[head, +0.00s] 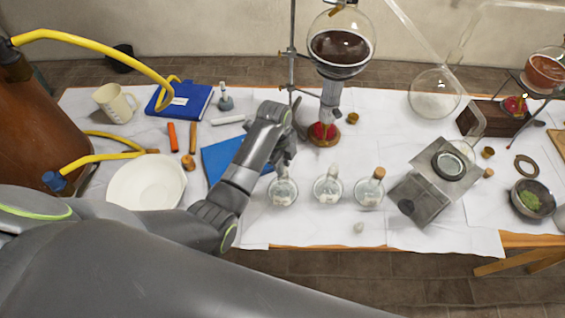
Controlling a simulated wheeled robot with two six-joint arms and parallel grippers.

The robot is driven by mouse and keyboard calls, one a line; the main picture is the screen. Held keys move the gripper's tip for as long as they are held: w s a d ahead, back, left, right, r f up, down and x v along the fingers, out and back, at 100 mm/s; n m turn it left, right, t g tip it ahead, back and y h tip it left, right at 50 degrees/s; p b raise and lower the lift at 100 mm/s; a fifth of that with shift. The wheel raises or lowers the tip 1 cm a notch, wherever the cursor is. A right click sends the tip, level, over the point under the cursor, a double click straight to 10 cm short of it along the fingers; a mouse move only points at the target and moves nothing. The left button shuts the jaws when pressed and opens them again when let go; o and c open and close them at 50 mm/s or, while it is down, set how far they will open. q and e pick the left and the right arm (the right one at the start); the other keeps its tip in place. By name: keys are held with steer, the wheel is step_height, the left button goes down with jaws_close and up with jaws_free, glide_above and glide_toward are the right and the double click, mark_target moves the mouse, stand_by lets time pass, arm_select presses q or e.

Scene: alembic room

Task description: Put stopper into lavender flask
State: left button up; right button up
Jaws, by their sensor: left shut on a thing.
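Three small clear flasks stand in a row near the front of the table: a left flask (283,191), a middle flask (327,189) and a right flask (369,192). The right flask has a cork (379,173) in its neck. Their labels are too small to read, so I cannot tell which is lavender. My left gripper (281,166) points down just above the left flask's neck. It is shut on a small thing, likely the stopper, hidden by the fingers. I cannot tell whether that thing touches the neck. My right gripper is out of view.
A metal stand with a dark-filled glass vessel (340,48) rises behind the flasks. A tilted metal box (421,195) stands to their right. A small pale piece (359,227) lies in front. A white bowl (146,182) and blue book (179,99) are at left.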

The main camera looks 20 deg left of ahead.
arm_select(q)
steer(key=shift+f, duration=0.2)
stand_by(0.6)
steer(key=o, duration=1.4)
steer(key=shift+r, duration=3.5)
